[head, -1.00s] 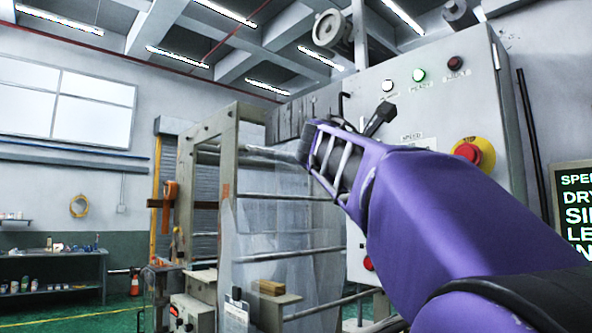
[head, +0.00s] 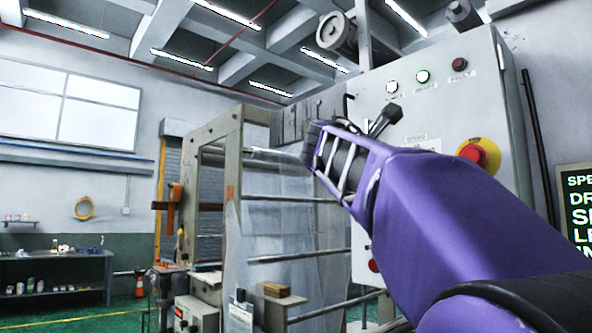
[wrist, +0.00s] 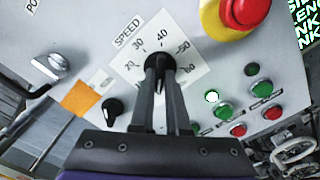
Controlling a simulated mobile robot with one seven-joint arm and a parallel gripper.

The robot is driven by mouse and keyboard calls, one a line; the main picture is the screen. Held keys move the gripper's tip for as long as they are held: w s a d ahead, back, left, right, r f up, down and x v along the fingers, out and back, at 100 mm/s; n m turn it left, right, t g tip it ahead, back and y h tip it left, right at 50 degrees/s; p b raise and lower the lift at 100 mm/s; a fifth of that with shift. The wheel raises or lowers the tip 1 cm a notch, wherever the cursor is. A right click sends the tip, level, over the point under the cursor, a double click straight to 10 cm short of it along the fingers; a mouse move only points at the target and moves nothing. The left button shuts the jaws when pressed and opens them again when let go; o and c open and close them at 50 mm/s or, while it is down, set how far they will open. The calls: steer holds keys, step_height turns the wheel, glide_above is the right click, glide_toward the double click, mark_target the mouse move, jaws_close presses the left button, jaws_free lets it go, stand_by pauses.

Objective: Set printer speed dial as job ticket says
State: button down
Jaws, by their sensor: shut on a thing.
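The speed dial's black knob (wrist: 158,62) sits on a white scale plate (wrist: 128,55) marked SPEED, with 20, 30, 40, 50 and 60 readable around it. My gripper (wrist: 161,72) is shut on the knob, one finger on each side. The fingers cover much of the knob and the lower part of the plate, so I cannot tell which number it points at. In the head view my purple arm reaches up to the grey control panel (head: 440,110) and hides the dial. A job ticket cannot be made out.
A red emergency button with a yellow collar (wrist: 236,12) is close to the dial's upper right. A small black knob (wrist: 113,107) and several green and red buttons lie below. A dark board (head: 580,215) with partly cut-off SPEED text hangs at the right.

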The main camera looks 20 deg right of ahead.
steer(key=shift+r+m+b, duration=0.1)
steer(key=shift+m+b, duration=3)
steer(key=shift+m, duration=5.5)
steer(key=c, duration=0.9)
jaws_free()
steer(key=shift+a, duration=0.1)
steer(key=b+v, duration=0.2)
steer(key=v, duration=1.5)
steer(key=shift+a, duration=0.15)
